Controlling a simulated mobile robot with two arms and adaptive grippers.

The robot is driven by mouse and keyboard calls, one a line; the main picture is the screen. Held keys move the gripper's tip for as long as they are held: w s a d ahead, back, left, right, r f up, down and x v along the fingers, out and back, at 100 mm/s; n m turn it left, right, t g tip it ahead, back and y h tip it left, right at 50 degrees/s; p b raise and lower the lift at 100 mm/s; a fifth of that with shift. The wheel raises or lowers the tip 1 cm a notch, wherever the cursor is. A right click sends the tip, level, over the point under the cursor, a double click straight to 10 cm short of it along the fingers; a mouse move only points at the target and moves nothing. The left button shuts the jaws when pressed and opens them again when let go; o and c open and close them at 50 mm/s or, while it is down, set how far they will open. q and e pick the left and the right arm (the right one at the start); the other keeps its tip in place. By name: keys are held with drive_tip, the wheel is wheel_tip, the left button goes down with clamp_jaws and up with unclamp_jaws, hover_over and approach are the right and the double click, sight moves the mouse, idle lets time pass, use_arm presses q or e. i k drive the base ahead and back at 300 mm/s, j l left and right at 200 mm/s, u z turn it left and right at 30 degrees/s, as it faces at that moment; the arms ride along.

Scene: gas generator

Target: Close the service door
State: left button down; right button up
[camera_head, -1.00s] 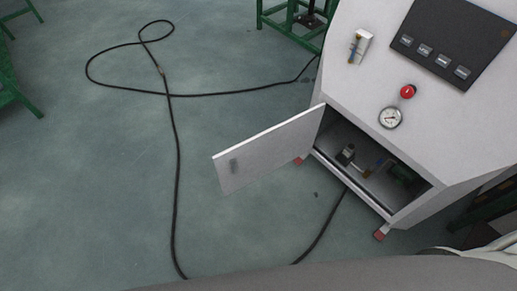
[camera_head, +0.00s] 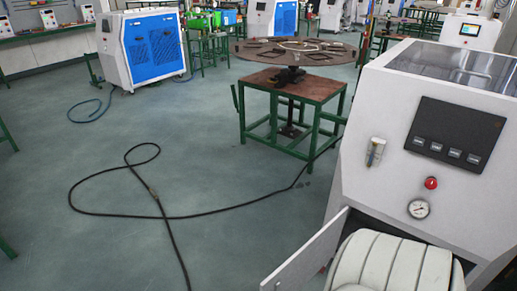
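The service door (camera_head: 308,254) is a light grey panel at the lower part of the white gas generator cabinet (camera_head: 385,125) on the right. It stands open, swung out to the left from the cabinet's front. Its lower part is cut off by the bottom edge of the view. A white ribbed shape at the bottom right, which I cannot identify for sure, hides most of the opening behind the door. Neither of my grippers is in view.
The cabinet front carries a dark control panel (camera_head: 455,134), a red button (camera_head: 431,183) and a pressure gauge (camera_head: 419,209). A black hose (camera_head: 165,216) loops over the open floor on the left. A green-framed table (camera_head: 290,95) stands behind it.

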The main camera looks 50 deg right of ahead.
sight(298, 269)
drive_tip(key=i+j, duration=0.15)
drive_tip(key=i, duration=0.2)
drive_tip(key=i+j+u, duration=0.15)
drive_tip(key=i+z, duration=0.25)
drive_tip(key=z, duration=0.15)
drive_tip(key=i+z, duration=0.2)
drive_tip(key=z, duration=0.15)
drive_tip(key=i+j+z, duration=0.15)
drive_tip(key=z, duration=0.25)
drive_tip(key=i+j+z, duration=0.2)
drive_tip(key=z, duration=0.2)
drive_tip(key=i+z, duration=0.15)
drive_tip(key=z, duration=0.25)
drive_tip(key=i+z, duration=0.1)
drive_tip(key=z, duration=0.3)
drive_tip(key=i+j+z, duration=0.15)
drive_tip(key=z, duration=0.25)
drive_tip(key=i+j+z, duration=0.1)
drive_tip(key=z, duration=0.35)
drive_tip(key=j+z, duration=0.25)
drive_tip(key=z, duration=0.15)
drive_tip(key=i, duration=0.05)
